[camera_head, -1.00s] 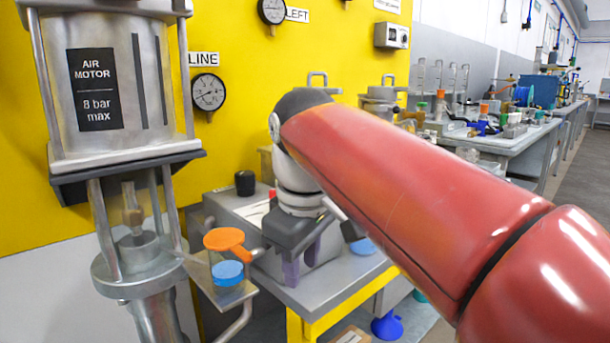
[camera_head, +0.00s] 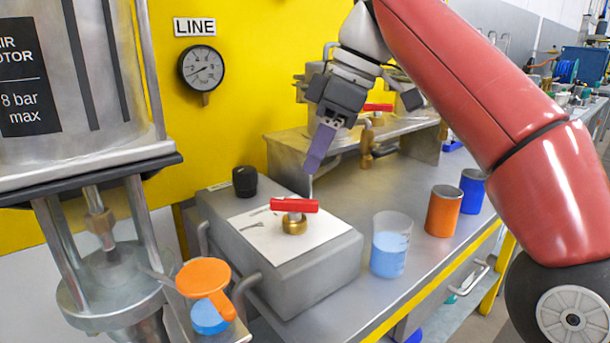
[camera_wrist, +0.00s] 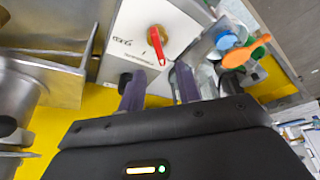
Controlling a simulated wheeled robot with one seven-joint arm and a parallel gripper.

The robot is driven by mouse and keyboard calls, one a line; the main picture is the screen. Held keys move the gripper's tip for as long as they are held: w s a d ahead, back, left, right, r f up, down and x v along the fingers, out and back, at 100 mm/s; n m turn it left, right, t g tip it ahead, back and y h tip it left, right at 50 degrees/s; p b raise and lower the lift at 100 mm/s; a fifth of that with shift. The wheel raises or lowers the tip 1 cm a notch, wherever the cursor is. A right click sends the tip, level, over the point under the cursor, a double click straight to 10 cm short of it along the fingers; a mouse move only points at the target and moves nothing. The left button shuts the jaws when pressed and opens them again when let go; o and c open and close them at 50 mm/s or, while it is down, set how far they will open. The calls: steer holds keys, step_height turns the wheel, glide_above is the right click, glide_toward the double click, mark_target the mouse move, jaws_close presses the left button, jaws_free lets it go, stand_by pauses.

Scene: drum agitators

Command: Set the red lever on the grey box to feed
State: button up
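The grey box (camera_head: 310,285) stands on the bench with a white plate (camera_head: 325,225) on top. The red lever (camera_head: 294,205) sits on a brass hub (camera_head: 294,224) on that plate and lies sideways in the head view. In the wrist view the red lever (camera_wrist: 157,46) points from its hub toward my fingers. Small lettering on the plate is too blurred to read surely. My gripper (camera_head: 314,168) hangs above and behind the lever, apart from it. In the wrist view its two purple fingers (camera_wrist: 160,88) stand apart with nothing between them.
A black knob (camera_head: 245,181) is at the box's back left. A beaker of blue liquid (camera_head: 391,245), an orange can (camera_head: 443,211) and a blue can (camera_head: 473,190) stand to the right. Another red lever (camera_head: 378,107) is on the rear shelf. An orange scoop (camera_head: 205,279) is at front left.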

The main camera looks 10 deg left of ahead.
mark_target(294, 199)
steer(key=shift+w+f, duration=0.15)
steer(key=shift+w, duration=0.1)
steer(key=x, duration=0.7)
steer(key=shift+s+a+f, duration=0.15)
steer(key=shift+s, duration=0.05)
jaws_close()
